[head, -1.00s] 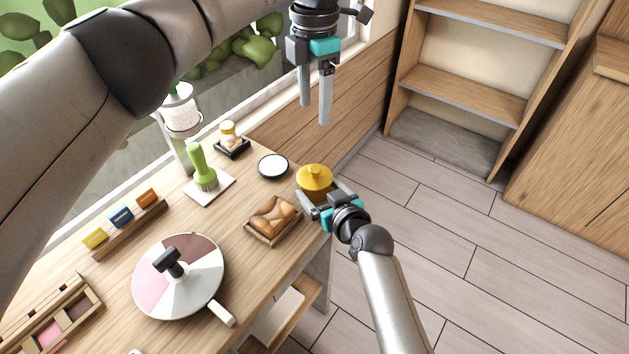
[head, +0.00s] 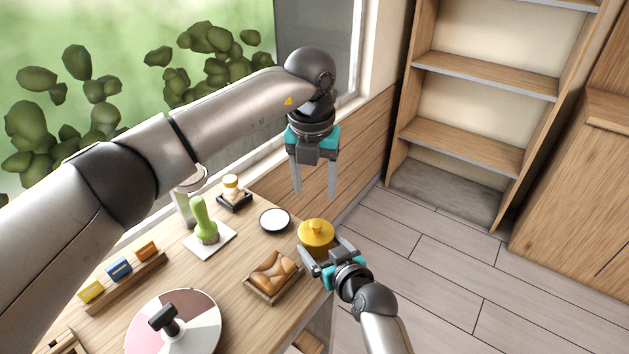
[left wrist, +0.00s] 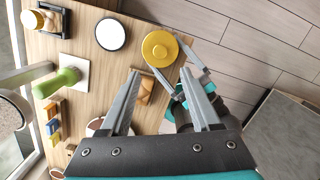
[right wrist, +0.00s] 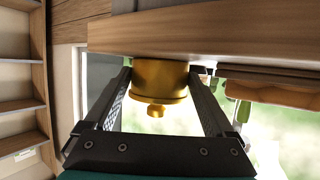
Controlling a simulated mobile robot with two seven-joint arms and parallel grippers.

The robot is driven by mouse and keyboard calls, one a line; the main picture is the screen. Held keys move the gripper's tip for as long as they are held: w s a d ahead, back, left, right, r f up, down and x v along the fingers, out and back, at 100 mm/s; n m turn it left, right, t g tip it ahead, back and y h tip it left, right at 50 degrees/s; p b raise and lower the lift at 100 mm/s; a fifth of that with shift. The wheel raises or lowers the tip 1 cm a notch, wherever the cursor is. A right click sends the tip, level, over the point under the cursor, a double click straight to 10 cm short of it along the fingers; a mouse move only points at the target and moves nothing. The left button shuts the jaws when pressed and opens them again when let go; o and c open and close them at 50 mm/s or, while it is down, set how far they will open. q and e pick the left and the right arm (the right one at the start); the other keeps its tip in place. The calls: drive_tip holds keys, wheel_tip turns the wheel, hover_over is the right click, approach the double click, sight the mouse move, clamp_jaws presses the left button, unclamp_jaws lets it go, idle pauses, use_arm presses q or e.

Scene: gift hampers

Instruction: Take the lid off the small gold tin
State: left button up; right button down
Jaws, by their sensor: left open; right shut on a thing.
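The small gold tin (head: 315,238) stands upright near the table's right edge, its lid (head: 314,226) with a round knob on top. In the left wrist view the lid (left wrist: 159,47) shows from above. My right gripper (head: 327,252) is shut on the tin's body from the side. In the right wrist view, which looks upside down, the tin (right wrist: 158,78) sits between the fingers with the lid (right wrist: 157,104) on it. My left gripper (head: 314,192) is open and empty, fingers pointing down, above and behind the tin.
A white round dish (head: 275,220) lies left of the tin, and a wooden tray of brown pieces (head: 274,276) stands in front. A green brush (head: 205,222), a small jar (head: 232,187) and a round turntable (head: 196,318) stand further left. Floor lies beyond the table's right edge.

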sight(316, 223)
use_arm(q)
drive_tip(key=f, duration=0.4)
drive_tip(key=w+f, duration=0.1)
drive_tip(key=f, duration=0.6)
drive_tip(key=shift+w+d+f, duration=0.15)
drive_tip(key=shift+w+f, duration=0.05)
drive_tip(key=shift+f, duration=0.2)
clamp_jaws()
drive_tip(key=shift+r, duration=0.2)
idle(0.8)
drive_tip(key=shift+r, duration=1)
